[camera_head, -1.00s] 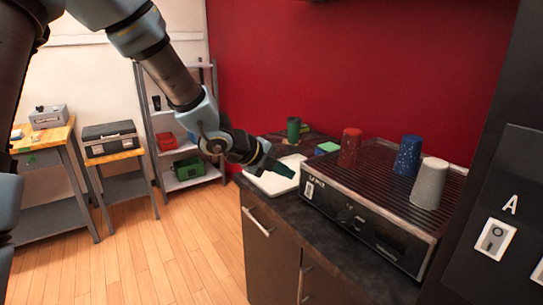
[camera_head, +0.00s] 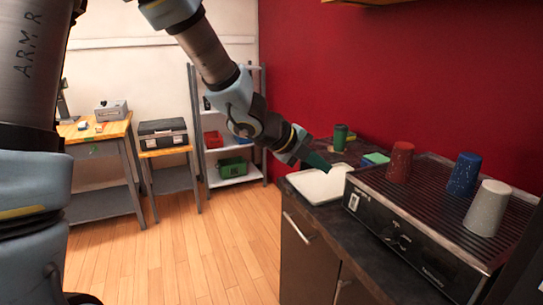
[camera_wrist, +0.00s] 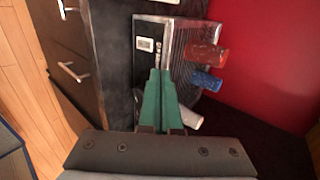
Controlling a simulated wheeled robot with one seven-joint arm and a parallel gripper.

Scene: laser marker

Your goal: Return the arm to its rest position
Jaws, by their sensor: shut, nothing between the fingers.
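My gripper (camera_head: 316,163) is in the head view, at the end of my arm that reaches down from the top. Its green fingers are closed together with nothing between them. It hangs over the counter near the white tray (camera_head: 308,187), in front of the green cup (camera_head: 340,137). In the wrist view the green fingers (camera_wrist: 158,80) point toward the black machine with the ribbed top. The fingers partly cover the machine in that view.
The black machine (camera_head: 403,238) holds a red cup (camera_head: 399,162), a blue cup (camera_head: 463,174) and a white cup (camera_head: 488,208), all upside down. A green sponge (camera_head: 376,159) lies behind the tray. Shelves (camera_head: 190,140) and a workbench (camera_head: 110,132) stand at left. The wooden floor (camera_head: 210,240) is clear.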

